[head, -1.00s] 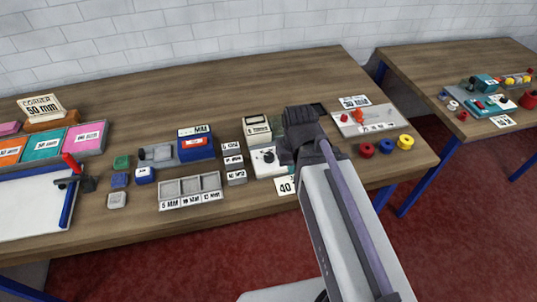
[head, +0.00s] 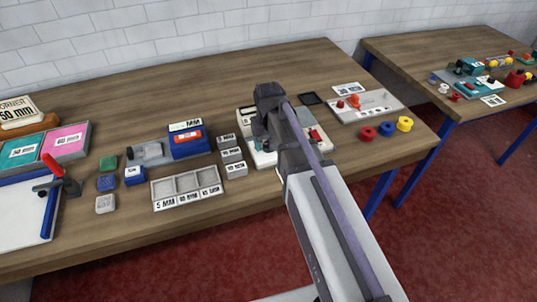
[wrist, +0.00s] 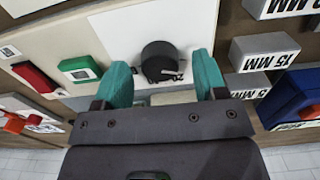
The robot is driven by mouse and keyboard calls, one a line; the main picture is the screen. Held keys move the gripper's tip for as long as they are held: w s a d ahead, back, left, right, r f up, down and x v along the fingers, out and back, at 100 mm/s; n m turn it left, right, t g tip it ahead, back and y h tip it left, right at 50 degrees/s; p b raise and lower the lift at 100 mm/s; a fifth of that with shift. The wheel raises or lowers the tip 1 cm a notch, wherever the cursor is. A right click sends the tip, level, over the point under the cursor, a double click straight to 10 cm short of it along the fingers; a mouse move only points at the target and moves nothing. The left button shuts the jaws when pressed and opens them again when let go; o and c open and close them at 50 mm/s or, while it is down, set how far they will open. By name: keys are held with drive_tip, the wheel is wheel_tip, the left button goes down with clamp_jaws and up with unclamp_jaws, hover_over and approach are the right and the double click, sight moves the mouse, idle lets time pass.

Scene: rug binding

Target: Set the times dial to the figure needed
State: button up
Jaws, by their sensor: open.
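The dial is a round black knob (wrist: 160,60) with a pale pointer, on a white panel (wrist: 118,28) in the wrist view. My gripper (wrist: 162,78) is open, its two teal fingertips on either side of the knob with gaps showing. Whether they reach down to knob height I cannot tell. No figures around the dial can be read. In the head view my gripper (head: 262,132) is over the white panel (head: 263,158) and hides the knob.
A green button (wrist: 80,68) and a red switch (wrist: 38,80) sit beside the panel. Grey blocks marked in MM (head: 231,155) stand close left of it. A three-part tray (head: 157,190) lies at the front. Red, blue and yellow spools (head: 386,129) lie to the right.

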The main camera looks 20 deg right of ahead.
drive_tip(key=shift+f, duration=0.25)
drive_tip(key=shift+c, duration=0.3)
drive_tip(key=c, duration=0.9)
drive_tip(key=shift+o, duration=0.2)
drive_tip(key=shift+m, duration=0.3)
drive_tip(key=m, duration=0.4)
drive_tip(key=shift+m, duration=2.1)
